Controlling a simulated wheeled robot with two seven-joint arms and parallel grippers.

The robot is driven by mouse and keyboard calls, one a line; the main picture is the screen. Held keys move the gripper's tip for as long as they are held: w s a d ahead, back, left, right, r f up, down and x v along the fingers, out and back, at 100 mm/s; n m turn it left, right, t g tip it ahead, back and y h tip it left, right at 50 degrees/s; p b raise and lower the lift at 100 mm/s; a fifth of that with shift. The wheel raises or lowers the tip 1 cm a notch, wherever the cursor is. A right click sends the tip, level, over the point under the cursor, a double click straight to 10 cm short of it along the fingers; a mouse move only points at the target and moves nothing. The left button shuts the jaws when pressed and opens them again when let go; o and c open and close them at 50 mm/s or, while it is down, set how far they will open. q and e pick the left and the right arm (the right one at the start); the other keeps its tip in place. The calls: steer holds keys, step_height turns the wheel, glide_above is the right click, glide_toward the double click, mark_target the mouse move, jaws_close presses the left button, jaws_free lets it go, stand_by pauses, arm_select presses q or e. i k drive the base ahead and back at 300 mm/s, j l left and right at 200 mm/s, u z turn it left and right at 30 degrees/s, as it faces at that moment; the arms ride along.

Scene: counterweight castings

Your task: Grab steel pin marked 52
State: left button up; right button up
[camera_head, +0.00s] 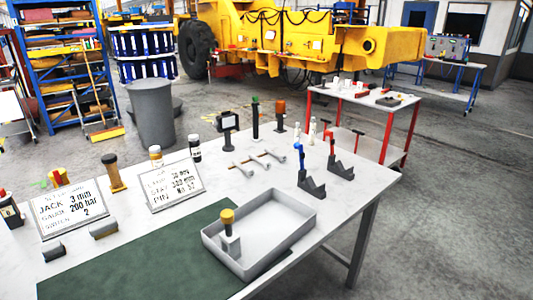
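No pin with a legible 52 shows in the head view. A white sign (174,186) on the table carries small text whose last line seems to end in 52. Two short grey cylinders, one at the left (53,251) and one nearer the middle (103,229), lie on the table before the signs; I cannot read marks on them. Several slim metal pieces (257,161) lie behind the grey tray (297,237). Neither of my grippers is in view.
The tray holds a grey block with a yellow-topped piece (227,222) and sits partly on a green mat (140,262). Another sign (72,207) stands left. Two dark angled brackets (311,182) (340,168) stand right. Bottles and upright tools line the back. A red-legged table (362,104) stands behind.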

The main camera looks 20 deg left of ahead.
mark_target(242, 168)
steer(key=u, duration=1.4)
